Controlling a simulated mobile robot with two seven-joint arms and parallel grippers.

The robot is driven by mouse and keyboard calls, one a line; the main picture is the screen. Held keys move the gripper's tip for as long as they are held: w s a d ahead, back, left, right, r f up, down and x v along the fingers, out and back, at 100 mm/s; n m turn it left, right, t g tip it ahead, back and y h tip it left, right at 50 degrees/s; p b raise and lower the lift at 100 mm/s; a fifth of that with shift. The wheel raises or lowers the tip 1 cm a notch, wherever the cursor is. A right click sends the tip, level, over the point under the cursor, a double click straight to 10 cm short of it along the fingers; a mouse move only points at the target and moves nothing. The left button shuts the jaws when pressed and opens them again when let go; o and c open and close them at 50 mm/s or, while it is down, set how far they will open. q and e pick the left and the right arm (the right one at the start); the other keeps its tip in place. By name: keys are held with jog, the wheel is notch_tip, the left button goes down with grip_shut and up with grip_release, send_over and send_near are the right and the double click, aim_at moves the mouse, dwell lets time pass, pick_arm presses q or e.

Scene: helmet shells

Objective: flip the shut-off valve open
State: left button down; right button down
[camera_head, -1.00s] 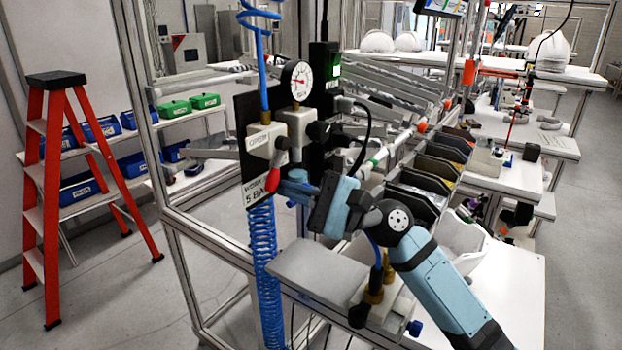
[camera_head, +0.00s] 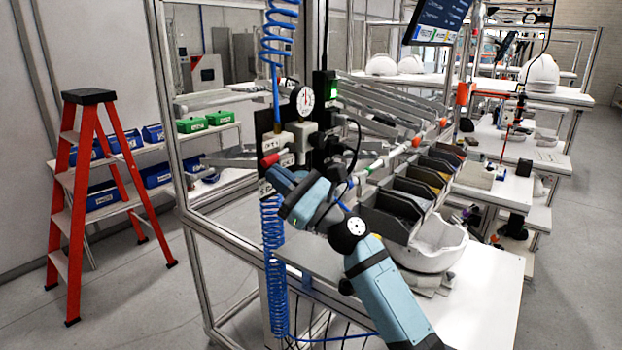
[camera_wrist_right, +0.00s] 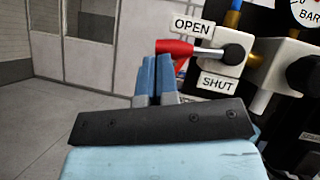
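The shut-off valve's red lever grip (camera_head: 271,160) is on the panel left of the gauge. In the right wrist view the red grip (camera_wrist_right: 175,47) is on a metal rod that runs left from a black pivot (camera_wrist_right: 235,52), between the OPEN label (camera_wrist_right: 192,27) above and the SHUT label (camera_wrist_right: 217,83) below. My right gripper (camera_wrist_right: 156,65) has its two blue-grey fingers close together, tips at the underside of the red grip; they seem to touch it, not enclose it. In the head view the right gripper (camera_head: 275,180) is just below the grip. My left gripper is out of view.
A pressure gauge (camera_head: 304,99) and blue coiled hoses (camera_head: 273,250) flank the valve. Metal frame posts (camera_head: 170,110) stand at left. A white helmet shell (camera_head: 435,245) and dark bins (camera_head: 405,205) lie right of my arm. A red stepladder (camera_head: 88,180) stands far left.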

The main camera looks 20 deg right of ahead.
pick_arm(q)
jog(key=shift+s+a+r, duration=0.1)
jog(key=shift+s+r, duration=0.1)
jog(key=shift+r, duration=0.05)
pick_arm(e)
jog(key=shift+r, duration=0.3)
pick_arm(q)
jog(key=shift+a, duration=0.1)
pick_arm(e)
jog(key=shift+a, duration=0.1)
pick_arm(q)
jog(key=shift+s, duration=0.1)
